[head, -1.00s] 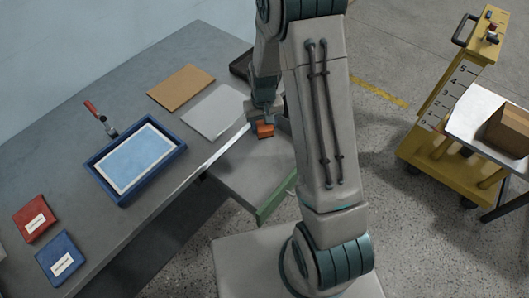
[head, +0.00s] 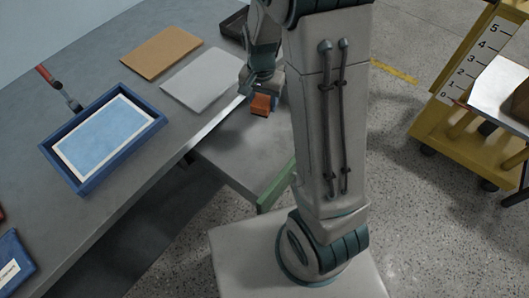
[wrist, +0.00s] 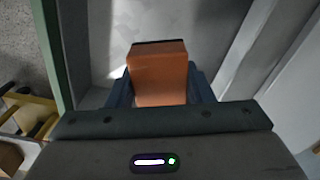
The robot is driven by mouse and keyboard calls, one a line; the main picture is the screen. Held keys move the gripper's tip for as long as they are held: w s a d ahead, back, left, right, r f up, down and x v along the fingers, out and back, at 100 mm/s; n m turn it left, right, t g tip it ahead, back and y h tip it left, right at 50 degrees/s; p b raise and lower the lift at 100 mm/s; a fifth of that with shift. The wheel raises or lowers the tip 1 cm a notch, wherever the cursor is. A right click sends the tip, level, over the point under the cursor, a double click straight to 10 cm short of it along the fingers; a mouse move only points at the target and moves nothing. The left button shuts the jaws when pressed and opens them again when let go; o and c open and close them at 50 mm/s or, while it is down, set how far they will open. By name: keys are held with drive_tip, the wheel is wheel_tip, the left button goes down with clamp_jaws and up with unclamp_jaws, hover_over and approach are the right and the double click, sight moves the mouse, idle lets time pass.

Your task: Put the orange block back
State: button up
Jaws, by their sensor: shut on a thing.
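The orange block (head: 261,104) is held in my gripper (head: 262,90), near the table's front edge in the head view. In the wrist view the block (wrist: 158,72) sits between the two dark fingers of my gripper (wrist: 160,88), which are shut on it. Below is a grey pulled-out tray or drawer (head: 235,165) with a green front edge (head: 277,186). The block appears to be above its grey floor; I cannot tell the exact gap. My arm hides part of the drawer's right side.
The grey table (head: 130,205) carries a blue tray (head: 87,181) with a light blue sheet, a red-handled tool (head: 60,88), a brown folder (head: 160,53) and a grey sheet (head: 203,78). A yellow cart (head: 455,90) stands at the right, with open floor between.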

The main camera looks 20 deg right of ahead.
sight(265, 143)
drive_tip(key=f+m+b, duration=0.1)
drive_tip(key=f+b, duration=0.2)
drive_tip(key=f, duration=0.2)
drive_tip(key=s+f+m+b, duration=0.1)
drive_tip(key=f+b, duration=0.2)
drive_tip(key=f, duration=0.1)
drive_tip(key=s+f+m+b, duration=0.1)
drive_tip(key=f+b, duration=0.2)
drive_tip(key=f, duration=0.2)
drive_tip(key=shift+s+a+f+m, duration=0.15)
drive_tip(key=shift+s+f+m, duration=0.05)
drive_tip(key=shift+f+m, duration=0.15)
drive_tip(key=shift+f, duration=0.15)
drive_tip(key=o, duration=1)
drive_tip(key=shift+o, duration=0.2)
